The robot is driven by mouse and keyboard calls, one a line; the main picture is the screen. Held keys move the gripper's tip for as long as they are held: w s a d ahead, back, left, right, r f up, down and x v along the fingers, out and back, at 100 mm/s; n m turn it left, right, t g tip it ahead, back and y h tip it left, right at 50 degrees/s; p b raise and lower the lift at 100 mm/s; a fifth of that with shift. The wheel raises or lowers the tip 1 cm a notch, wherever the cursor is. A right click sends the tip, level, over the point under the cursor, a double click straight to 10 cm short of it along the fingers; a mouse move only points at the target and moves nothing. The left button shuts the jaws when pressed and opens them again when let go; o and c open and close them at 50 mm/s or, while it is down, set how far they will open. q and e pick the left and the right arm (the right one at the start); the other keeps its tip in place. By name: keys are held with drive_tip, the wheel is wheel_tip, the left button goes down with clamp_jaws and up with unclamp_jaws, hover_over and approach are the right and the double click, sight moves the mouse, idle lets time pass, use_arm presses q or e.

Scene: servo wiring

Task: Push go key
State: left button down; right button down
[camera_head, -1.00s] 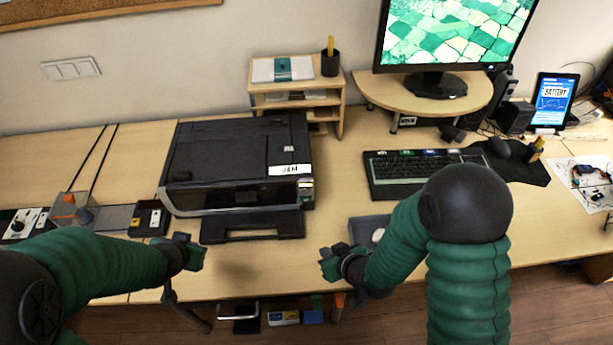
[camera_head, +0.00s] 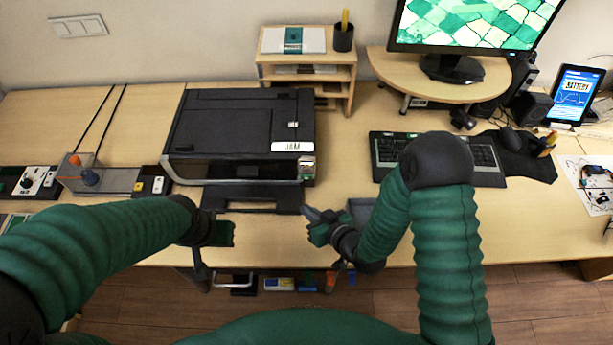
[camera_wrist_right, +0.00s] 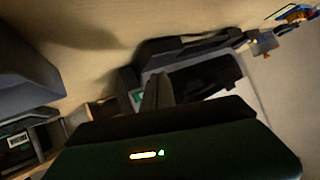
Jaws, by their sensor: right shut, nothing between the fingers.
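A black printer (camera_head: 225,120) stands on the desk with a white label reading "JAM" (camera_head: 292,146). A small control panel (camera_head: 308,167) is at its front right corner; no key there can be read as "go". My right gripper (camera_head: 312,214) is shut and empty, just right of the printer's output tray (camera_head: 250,198) and in front of the panel, apart from it. In the right wrist view its narrow fingers (camera_wrist_right: 158,90) show together over a blurred dark device. My left gripper (camera_head: 222,234) is in front of the tray's left part; its jaws are not clear.
A keyboard (camera_head: 392,150) and monitor (camera_head: 470,25) are to the right. A wooden shelf (camera_head: 265,72) stands behind the printer. Switch boxes (camera_head: 152,184) lie to its left. A grey tray (camera_head: 360,208) is partly hidden behind my right arm. Bare desk shows between printer and keyboard.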

sight(307, 177)
drive_tip(key=w, duration=0.6)
drive_tip(key=shift+w+d, duration=0.15)
drive_tip(key=shift+w, duration=0.4)
idle(1.4)
drive_tip(key=shift+w+r, duration=0.1)
drive_tip(key=shift+w, duration=0.3)
drive_tip(key=shift+w, duration=0.35)
idle(0.5)
drive_tip(key=shift+s, duration=0.8)
